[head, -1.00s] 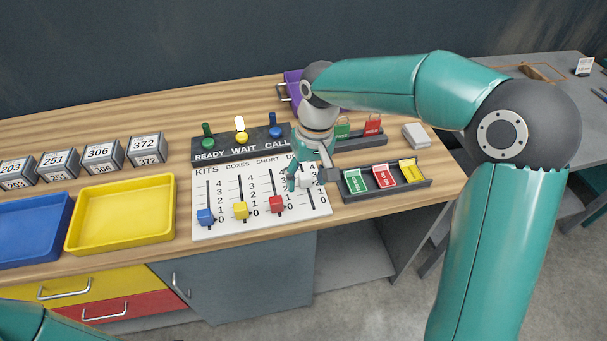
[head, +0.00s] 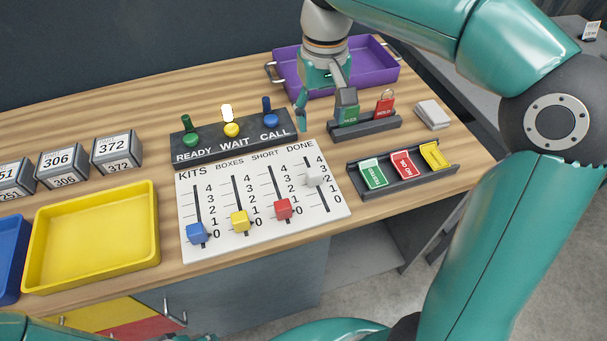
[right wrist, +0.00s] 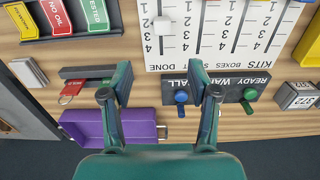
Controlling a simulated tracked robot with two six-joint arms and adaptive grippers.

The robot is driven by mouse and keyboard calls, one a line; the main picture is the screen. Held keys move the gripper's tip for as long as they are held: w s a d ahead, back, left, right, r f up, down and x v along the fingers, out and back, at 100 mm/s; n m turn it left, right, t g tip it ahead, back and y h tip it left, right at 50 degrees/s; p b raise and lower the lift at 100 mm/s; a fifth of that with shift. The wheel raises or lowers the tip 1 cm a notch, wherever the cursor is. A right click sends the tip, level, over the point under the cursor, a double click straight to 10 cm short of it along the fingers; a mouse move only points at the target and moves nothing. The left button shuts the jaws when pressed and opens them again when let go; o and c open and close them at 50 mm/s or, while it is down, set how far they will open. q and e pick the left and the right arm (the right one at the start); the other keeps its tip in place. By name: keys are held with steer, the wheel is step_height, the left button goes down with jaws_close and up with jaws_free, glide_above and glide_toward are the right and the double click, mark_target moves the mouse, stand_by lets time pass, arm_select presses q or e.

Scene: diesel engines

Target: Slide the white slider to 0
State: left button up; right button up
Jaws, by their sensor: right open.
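The white slider (head: 314,176) stands in the DONE column, the rightmost in the head view, of the white slider board (head: 262,228). It sits in the upper half of its slot, around the 2 to 3 marks; the exact mark is hard to tell. It also shows at the top of the right wrist view (right wrist: 162,25). My right gripper (head: 324,110) is open and empty, beyond the board and apart from the slider. Its two spread fingers show in the right wrist view (right wrist: 160,82). My left gripper is out of view.
Blue (head: 197,233), yellow (head: 240,220) and red (head: 283,208) sliders stand low in neighbouring slots. A switch panel (head: 222,146) with a lit yellow lamp lies behind. A tag rack (head: 365,129), a card tray (head: 408,187) and a purple tray (head: 372,71) are nearby.

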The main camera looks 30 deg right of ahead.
mark_target(314, 171)
steer(key=f, duration=0.6)
steer(key=f+b, duration=0.1)
steer(key=f, duration=0.5)
steer(key=w+f, duration=0.1)
steer(key=f, duration=0.5)
steer(key=shift+a+f+b, duration=0.1)
steer(key=shift+b, duration=0.3)
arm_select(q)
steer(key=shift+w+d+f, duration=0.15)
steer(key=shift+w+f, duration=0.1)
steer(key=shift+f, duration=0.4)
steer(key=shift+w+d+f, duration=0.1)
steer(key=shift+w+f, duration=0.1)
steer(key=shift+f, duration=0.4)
arm_select(e)
jaws_close()
